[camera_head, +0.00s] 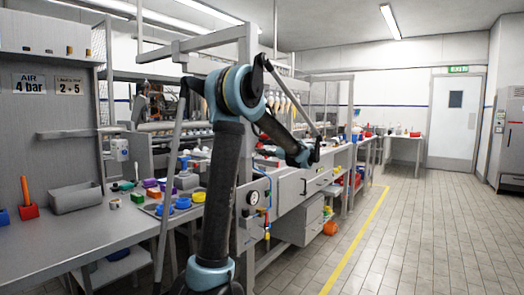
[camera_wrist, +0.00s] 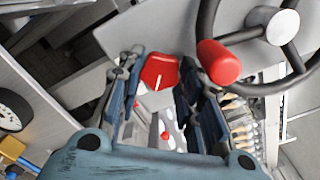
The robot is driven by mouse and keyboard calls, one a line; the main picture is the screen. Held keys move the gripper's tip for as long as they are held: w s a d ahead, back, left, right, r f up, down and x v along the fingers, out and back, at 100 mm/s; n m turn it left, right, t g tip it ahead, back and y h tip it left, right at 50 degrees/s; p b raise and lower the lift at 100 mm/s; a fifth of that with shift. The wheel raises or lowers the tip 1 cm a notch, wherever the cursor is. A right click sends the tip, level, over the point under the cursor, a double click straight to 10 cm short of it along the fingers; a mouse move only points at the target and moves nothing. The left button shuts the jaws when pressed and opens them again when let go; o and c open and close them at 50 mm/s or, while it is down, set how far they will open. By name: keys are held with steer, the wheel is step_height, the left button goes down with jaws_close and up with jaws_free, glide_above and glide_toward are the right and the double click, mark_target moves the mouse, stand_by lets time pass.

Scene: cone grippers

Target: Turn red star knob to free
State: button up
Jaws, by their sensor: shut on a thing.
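The red star knob (camera_wrist: 159,72) shows in the wrist view, between the tips of my gripper's two fingers. A short white line is marked on its face, pointing roughly towards the bottom of the picture. My gripper (camera_wrist: 163,86) has its dark blue fingers on both sides of the knob and is shut on it. In the head view my arm reaches over the bench front and my gripper (camera_head: 306,157) is small there. The knob cannot be made out in that view. Any "free" marking is too small to tell.
A dark handwheel (camera_wrist: 282,28) with a red handle (camera_wrist: 218,62) is close on the right of my gripper in the wrist view. A pressure gauge (camera_head: 253,198) and a yellow fitting sit at the bench front. The tiled floor (camera_head: 420,235) on the right is clear.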

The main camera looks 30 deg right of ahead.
steer(key=shift+n, duration=0.3)
steer(key=o, duration=1.1)
